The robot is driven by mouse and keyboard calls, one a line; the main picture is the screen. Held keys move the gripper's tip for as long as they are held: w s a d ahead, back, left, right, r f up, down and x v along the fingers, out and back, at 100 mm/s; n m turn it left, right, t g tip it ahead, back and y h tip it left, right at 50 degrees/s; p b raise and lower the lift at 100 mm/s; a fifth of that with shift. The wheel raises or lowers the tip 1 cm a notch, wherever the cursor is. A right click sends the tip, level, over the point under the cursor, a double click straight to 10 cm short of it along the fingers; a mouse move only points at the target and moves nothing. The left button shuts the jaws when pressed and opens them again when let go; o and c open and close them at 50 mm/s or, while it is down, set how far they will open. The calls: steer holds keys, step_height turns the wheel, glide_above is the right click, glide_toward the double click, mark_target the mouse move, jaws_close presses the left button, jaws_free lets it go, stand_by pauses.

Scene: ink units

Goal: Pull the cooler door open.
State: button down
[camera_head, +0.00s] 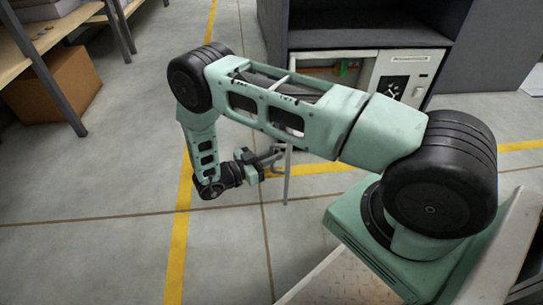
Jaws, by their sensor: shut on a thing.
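The cooler (402,62) is a white unit set low in a dark grey cabinet at the back, with a control panel and a dark emblem at its right. Its front opening shows an interior with a small green thing inside. A thin pale upright panel (287,178), seen nearly edge-on, appears to be the cooler door swung outward; my arm hides much of it. My gripper (274,158) is left of this panel, with its fingers shut at it, apparently on the door's handle. The exact grip is too small to see clearly.
A wooden shelf (45,32) with dark legs and a cardboard box (58,88) stand at the left. The grey cabinet (480,50) fills the back right. The concrete floor (90,200) with yellow lines is clear at left and in front.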

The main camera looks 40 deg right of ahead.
steer(key=c, duration=1.6)
jaws_free()
steer(key=shift+w+d, duration=0.1)
steer(key=shift+d, duration=0.05)
steer(key=shift+o, duration=0.2)
steer(key=w+a+p, duration=0.2)
steer(key=a, duration=1.5)
steer(key=shift+w+p, duration=0.3)
steer(key=shift+a, duration=0.1)
